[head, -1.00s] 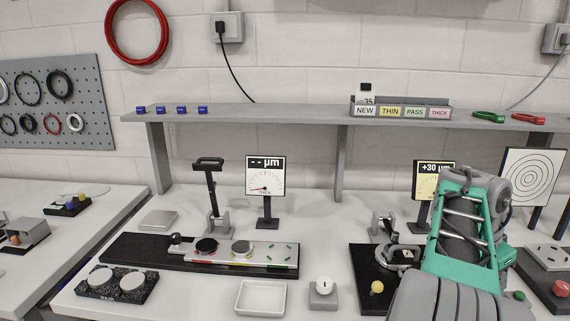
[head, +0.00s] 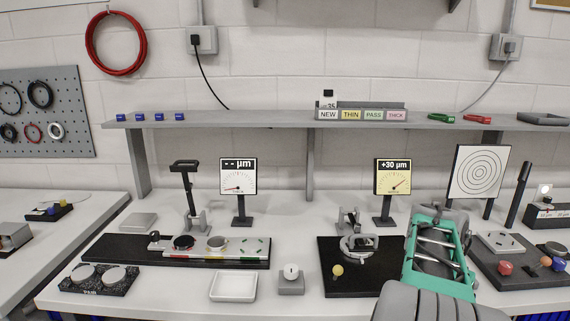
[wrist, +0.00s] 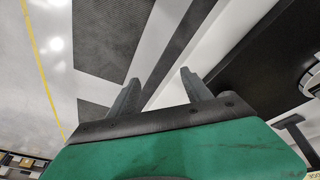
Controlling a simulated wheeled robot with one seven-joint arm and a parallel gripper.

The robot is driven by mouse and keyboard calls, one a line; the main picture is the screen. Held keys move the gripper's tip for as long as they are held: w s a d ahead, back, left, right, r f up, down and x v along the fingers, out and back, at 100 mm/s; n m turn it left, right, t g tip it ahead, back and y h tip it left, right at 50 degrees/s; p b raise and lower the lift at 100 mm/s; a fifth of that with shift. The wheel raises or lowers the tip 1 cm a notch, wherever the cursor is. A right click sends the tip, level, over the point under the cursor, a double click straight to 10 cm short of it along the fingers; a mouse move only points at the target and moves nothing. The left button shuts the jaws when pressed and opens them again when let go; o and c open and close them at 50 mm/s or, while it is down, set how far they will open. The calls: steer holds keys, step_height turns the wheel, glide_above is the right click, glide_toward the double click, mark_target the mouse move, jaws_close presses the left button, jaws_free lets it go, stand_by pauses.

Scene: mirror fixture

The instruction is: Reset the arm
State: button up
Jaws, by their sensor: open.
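My arm, green and grey, stands at the lower right of the head view, in front of the bench; its gripper end is not clearly seen there. In the wrist view my gripper (wrist: 157,85) shows two grey fingers apart with nothing between them. Beyond the fingers are pale and dark surfaces, with no object near the tips. To the left of the arm in the head view is a black base (head: 340,283) with a round grey fixture (head: 361,247) and a yellow knob (head: 337,270).
The white bench carries a dial reading +30 µm (head: 392,177), a blank dial (head: 238,176), a white tray (head: 233,287), a small grey block with a white knob (head: 291,283) and a black fixture at right with a red button (head: 505,268). A shelf (head: 260,118) runs behind.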

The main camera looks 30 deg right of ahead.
steer(key=w+a+f+n+t+y+p, duration=0.1)
steer(key=w+a+f+n, duration=0.15)
steer(key=a, duration=0.75)
steer(key=w+a+f+n+y, duration=0.1)
steer(key=a+f+n, duration=0.3)
steer(key=a, duration=0.5)
steer(key=w+a+r+n+t+p, duration=0.1)
steer(key=w+a+r+n, duration=0.1)
steer(key=a, duration=0.9)
steer(key=w+a+r+n+t+y+p, duration=0.1)
steer(key=w+a+r+n, duration=0.1)
steer(key=a+n, duration=0.5)
steer(key=a+r, duration=0.1)
steer(key=a, duration=0.4)
steer(key=shift+a+r+t+y, duration=0.2)
steer(key=shift+r+t+y, duration=0.1)
steer(key=shift+r, duration=0.1)
steer(key=shift+c, duration=0.5)
